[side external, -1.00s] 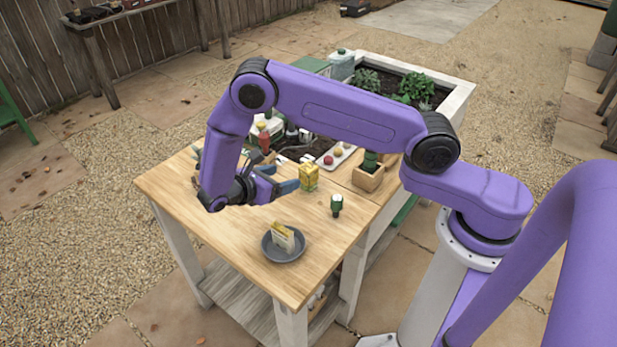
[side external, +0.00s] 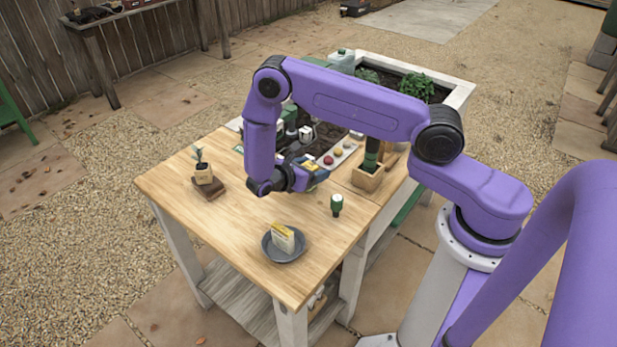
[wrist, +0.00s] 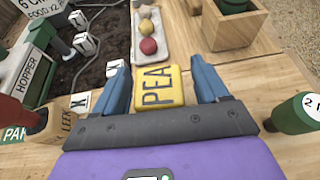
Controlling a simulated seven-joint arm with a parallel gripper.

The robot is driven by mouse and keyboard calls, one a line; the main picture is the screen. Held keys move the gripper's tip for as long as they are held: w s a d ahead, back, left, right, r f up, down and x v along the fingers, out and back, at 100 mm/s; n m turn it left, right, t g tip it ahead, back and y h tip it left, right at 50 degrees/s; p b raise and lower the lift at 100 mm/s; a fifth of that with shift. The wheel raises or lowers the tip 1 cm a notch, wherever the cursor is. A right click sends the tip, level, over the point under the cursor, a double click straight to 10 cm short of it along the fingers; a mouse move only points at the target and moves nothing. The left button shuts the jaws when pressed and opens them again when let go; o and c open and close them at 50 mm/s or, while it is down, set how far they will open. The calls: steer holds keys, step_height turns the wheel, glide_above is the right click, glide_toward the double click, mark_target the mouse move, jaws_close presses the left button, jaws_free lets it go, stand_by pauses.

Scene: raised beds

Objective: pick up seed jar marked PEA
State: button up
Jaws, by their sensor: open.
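The seed jar marked PEA (wrist: 159,89) shows its yellow top with dark letters in the wrist view. It sits between the two fingers of my gripper (wrist: 163,88), which are open with visible gaps on both sides. In the side external view my gripper (side external: 307,172) is low over the far part of the wooden table (side external: 250,225). There the jar is mostly hidden behind the gripper, with only a bit of yellow showing.
A block marked LEEK (wrist: 60,125) is close on the left. A tray of coloured balls (wrist: 149,30) and a wooden planter box (wrist: 240,30) lie beyond. A grey dish (side external: 284,246) with a packet is nearer the front.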

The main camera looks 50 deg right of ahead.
steer(key=shift+d+f, duration=0.1)
steer(key=shift+d, duration=0.15)
steer(key=c, duration=1.1)
